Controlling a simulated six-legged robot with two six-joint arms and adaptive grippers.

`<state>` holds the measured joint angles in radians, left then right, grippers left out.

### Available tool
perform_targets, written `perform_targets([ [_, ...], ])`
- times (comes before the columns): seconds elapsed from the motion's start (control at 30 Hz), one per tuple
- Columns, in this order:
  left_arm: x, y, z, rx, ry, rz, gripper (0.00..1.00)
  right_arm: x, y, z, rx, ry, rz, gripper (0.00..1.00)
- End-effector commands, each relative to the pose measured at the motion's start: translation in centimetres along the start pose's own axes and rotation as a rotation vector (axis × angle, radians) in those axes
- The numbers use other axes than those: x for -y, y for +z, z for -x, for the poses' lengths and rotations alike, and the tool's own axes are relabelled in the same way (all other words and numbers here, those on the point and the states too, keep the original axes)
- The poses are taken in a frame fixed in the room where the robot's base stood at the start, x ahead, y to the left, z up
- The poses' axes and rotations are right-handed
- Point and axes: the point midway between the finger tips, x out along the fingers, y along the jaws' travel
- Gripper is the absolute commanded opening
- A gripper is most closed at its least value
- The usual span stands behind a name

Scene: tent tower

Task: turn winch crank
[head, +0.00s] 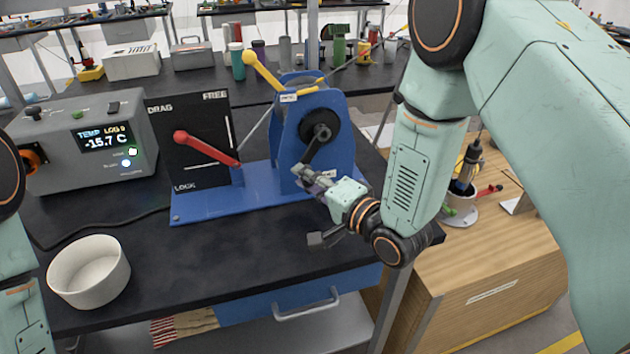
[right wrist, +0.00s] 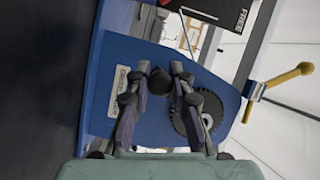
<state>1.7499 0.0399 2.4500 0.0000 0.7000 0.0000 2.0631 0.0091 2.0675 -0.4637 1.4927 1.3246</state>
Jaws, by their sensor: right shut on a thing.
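The blue winch (head: 285,150) stands on a blue base plate on the black table. Its dark crank arm (head: 315,148) runs down and left from the black hub (head: 319,127). My right gripper (head: 303,173) is at the low end of the crank and is shut on the crank handle. In the right wrist view the dark round handle end (right wrist: 159,80) sits between the two fingers, with the blue side plate (right wrist: 120,75) and the toothed hub (right wrist: 200,120) behind. My left gripper is not in view; only part of my left arm shows at the left edge.
A red lever (head: 205,147) on the DRAG/FREE/LOCK panel (head: 190,118) and a yellow lever (head: 263,70) stand near the winch. A grey temperature box (head: 85,140) and a white bowl (head: 89,271) are at left. The front middle of the table is clear.

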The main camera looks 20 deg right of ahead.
Motion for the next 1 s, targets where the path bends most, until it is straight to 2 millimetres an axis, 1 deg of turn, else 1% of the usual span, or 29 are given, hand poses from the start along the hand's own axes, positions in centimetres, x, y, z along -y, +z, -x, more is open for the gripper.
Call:
perform_targets([
  [0.37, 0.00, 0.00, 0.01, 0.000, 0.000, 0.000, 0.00, 0.33, 0.08, -0.13, 0.000, -0.015, -0.018, 0.00],
  [0.4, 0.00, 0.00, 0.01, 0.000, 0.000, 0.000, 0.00, 0.33, 0.08, -0.13, 0.000, -0.015, -0.018, 0.24],
  [0.63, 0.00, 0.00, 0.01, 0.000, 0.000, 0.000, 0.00, 0.26, 0.10, -0.10, 0.000, -0.013, -0.018, 0.43],
  [0.67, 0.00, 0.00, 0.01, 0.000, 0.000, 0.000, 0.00, 0.25, 0.10, -0.10, 0.000, -0.012, -0.019, 0.45],
  [1.0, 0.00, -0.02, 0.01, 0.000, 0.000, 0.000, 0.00, 0.16, 0.09, 0.22, 0.000, -0.010, -0.020, 0.45],
])
